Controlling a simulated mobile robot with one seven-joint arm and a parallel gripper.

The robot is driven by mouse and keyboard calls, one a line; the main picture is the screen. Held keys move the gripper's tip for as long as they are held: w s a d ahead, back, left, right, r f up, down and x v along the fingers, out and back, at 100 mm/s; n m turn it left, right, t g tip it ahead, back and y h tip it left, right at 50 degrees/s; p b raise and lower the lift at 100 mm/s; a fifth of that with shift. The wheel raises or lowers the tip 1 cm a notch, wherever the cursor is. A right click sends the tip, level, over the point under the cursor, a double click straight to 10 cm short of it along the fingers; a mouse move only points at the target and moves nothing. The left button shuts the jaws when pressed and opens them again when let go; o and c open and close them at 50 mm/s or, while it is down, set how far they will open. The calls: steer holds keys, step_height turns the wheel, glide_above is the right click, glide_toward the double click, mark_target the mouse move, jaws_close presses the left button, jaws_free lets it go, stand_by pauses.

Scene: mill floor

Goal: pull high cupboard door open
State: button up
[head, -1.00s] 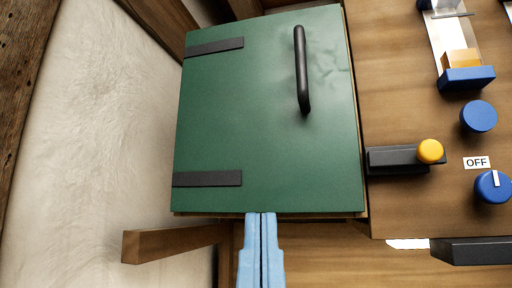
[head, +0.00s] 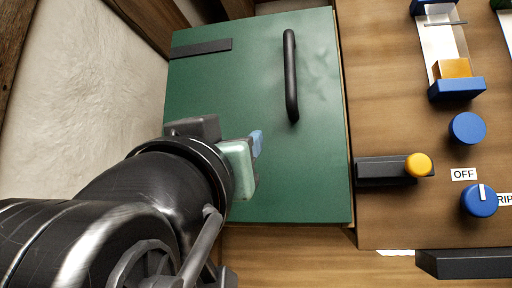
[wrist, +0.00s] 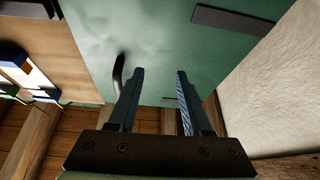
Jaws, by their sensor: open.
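The green cupboard door (head: 255,90) is shut, flush in its wooden frame. Its black bar handle (head: 291,75) stands upright on the right half of the door. In the wrist view the door (wrist: 160,40) fills the upper middle, and the handle (wrist: 119,72) shows left of the fingers. My gripper (head: 256,145) is in front of the door, below and left of the handle, with my arm hiding the door's lower left. In the wrist view my gripper (wrist: 160,72) has its two blue fingers apart with nothing between them.
Right of the door are a black lever with a yellow knob (head: 418,165), blue knobs (head: 467,128) and an OFF label (head: 464,174) on the wooden panel. A dark ledge (head: 465,264) juts out at lower right. A pale wall (head: 85,90) bounds the left.

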step_height(320, 180, up, 9)
steer(key=s+m+g+h+p, duration=0.2)
steer(key=s+g, duration=0.1)
steer(key=m+g+h, duration=0.1)
steer(key=m+g, duration=0.1)
steer(key=g, duration=0.1)
glide_toward(288, 56)
steer(key=p+x, duration=0.7)
steer(key=x, duration=0.2)
steer(key=shift+w+d+r, duration=0.1)
steer(key=shift+w+d, duration=0.05)
steer(key=shift+w, duration=0.2)
steer(key=shift+w+d+p, duration=0.2)
steer(key=shift+w+p, duration=0.25)
jaws_close()
